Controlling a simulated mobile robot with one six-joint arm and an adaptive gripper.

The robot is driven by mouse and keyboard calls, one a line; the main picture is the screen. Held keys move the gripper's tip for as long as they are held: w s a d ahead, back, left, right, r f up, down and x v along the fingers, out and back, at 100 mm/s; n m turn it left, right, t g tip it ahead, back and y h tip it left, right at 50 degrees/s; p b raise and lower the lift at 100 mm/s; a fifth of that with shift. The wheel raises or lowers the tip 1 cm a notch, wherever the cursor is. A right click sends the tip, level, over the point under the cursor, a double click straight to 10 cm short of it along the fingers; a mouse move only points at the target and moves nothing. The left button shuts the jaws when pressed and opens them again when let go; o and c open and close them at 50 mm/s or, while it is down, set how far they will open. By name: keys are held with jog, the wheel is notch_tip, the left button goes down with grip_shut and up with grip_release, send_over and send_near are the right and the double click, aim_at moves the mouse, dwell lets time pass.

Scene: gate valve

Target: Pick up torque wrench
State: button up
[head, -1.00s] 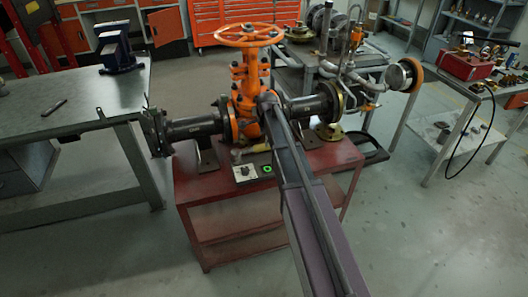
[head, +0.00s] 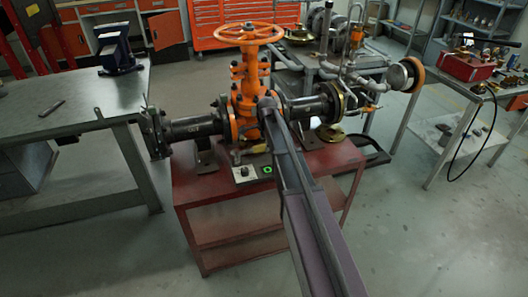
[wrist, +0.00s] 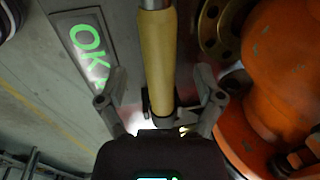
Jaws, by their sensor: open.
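The torque wrench has a yellow handle (wrist: 157,55) and a bare metal shaft at the top of the wrist view. In the head view a short piece of its yellow handle (head: 258,148) shows on the red bench, left of my arm, and the rest is hidden. My gripper (wrist: 159,98) is open, with one finger on each side of the handle and a visible gap on both sides. I cannot tell how high the fingers are above the bench.
The orange gate valve (head: 250,85) stands on the red bench (head: 225,190), and its orange body is close right of my gripper in the wrist view. A small box with a green-lit display (head: 267,169) sits at the bench's front; its "OK" panel shows left of the handle.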

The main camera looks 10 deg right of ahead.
aim_at(264, 148)
jog(key=shift+w+f+b, duration=0.2)
jog(key=shift+f+b, duration=1)
jog(key=shift+f, duration=0.3)
jog(key=shift+c, duration=0.3)
grip_shut()
